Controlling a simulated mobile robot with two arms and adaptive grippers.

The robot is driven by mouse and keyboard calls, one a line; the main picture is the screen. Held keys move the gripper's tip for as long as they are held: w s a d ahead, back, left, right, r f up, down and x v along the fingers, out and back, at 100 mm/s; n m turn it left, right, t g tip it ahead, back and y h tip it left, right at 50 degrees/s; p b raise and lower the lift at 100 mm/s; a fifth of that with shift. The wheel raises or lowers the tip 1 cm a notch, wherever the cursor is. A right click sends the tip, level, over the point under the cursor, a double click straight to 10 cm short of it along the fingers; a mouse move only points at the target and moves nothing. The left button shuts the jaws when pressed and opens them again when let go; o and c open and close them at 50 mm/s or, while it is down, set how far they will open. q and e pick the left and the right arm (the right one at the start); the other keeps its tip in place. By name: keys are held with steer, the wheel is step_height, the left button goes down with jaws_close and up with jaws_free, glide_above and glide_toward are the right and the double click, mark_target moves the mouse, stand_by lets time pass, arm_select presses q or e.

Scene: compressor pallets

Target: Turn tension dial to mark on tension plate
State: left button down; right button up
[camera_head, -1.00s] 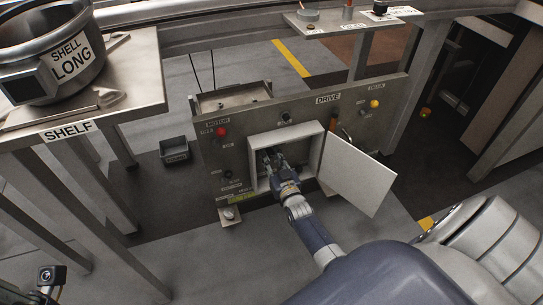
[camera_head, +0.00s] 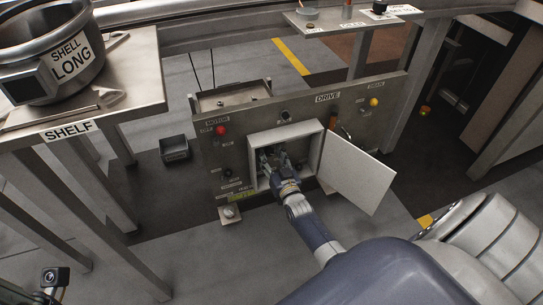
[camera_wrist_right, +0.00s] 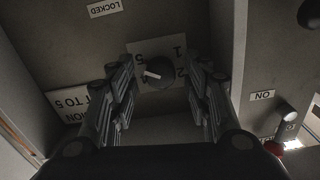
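The tension dial (camera_wrist_right: 158,74) is a dark round knob with a white pointer, seen in the right wrist view. It sits on a light tension plate (camera_wrist_right: 136,48) with numbers around it, upside down in this view. The pointer's exact mark is hard to read. My right gripper (camera_wrist_right: 160,78) has its fingers apart, one on each side of the dial; no contact shows. In the head view my right gripper (camera_head: 273,160) reaches inside the open box (camera_head: 313,150), and the dial is hidden there. My left gripper is not clearly in view.
The box door (camera_head: 357,172) stands open to the right. The drive panel (camera_head: 240,125) carries a red button (camera_head: 221,131) and a yellow knob (camera_head: 374,103). A shelf (camera_head: 135,75) with a labelled shell (camera_head: 60,55) is at left. A small bin (camera_head: 174,149) stands on the floor.

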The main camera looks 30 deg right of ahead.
steer(key=v, duration=1.2)
steer(key=shift+s+f, duration=0.1)
stand_by(0.4)
